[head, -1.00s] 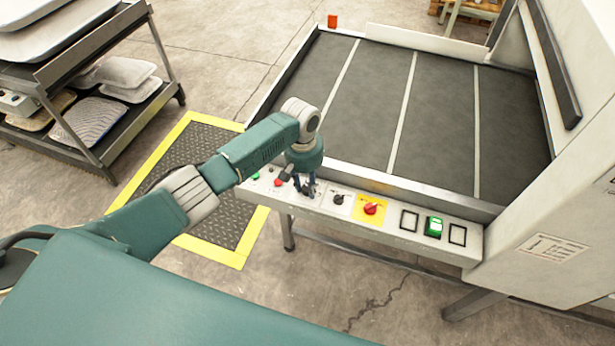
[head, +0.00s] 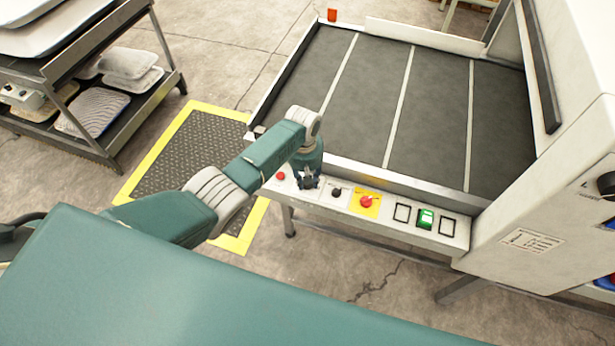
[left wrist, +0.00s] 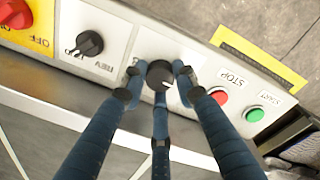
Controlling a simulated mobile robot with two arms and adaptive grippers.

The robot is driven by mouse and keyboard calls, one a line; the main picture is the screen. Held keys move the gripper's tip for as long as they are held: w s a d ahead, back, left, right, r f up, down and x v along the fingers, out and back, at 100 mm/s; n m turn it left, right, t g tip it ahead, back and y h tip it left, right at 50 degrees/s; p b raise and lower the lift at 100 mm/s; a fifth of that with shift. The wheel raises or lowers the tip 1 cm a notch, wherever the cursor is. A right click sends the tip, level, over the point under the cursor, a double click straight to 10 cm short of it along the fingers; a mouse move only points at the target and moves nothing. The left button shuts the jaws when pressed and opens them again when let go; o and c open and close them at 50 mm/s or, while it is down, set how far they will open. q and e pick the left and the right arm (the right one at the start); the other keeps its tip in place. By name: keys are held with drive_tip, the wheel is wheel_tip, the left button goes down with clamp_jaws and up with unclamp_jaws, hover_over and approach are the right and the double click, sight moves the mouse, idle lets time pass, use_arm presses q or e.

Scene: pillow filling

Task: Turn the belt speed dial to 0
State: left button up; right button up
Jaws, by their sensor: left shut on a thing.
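The belt speed dial is a round black knob (left wrist: 160,74) with a light pointer mark, on a white plate of the control panel. In the left wrist view the fingers of my left gripper (left wrist: 158,85) are closed around it. In the head view my left gripper (head: 308,182) points down at the panel and hides the dial. The scale numbers around the dial are mostly covered by the fingers, so I cannot read the setting. My right gripper is in neither view.
Beside the dial are a black FWD/REV selector (left wrist: 89,43), a red switch on yellow (head: 366,202), a red STOP button (left wrist: 219,96) and a green START button (left wrist: 255,114). A lit green rocker (head: 426,218) is further right. The striped belt (head: 430,120) lies behind.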

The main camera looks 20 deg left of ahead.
use_arm(q)
drive_tip(key=shift+s, duration=0.15)
idle(0.3)
drive_tip(key=o, duration=1.1)
drive_tip(key=r, duration=1.2)
drive_tip(key=shift+s+a, duration=0.15)
drive_tip(key=shift+s, duration=0.1)
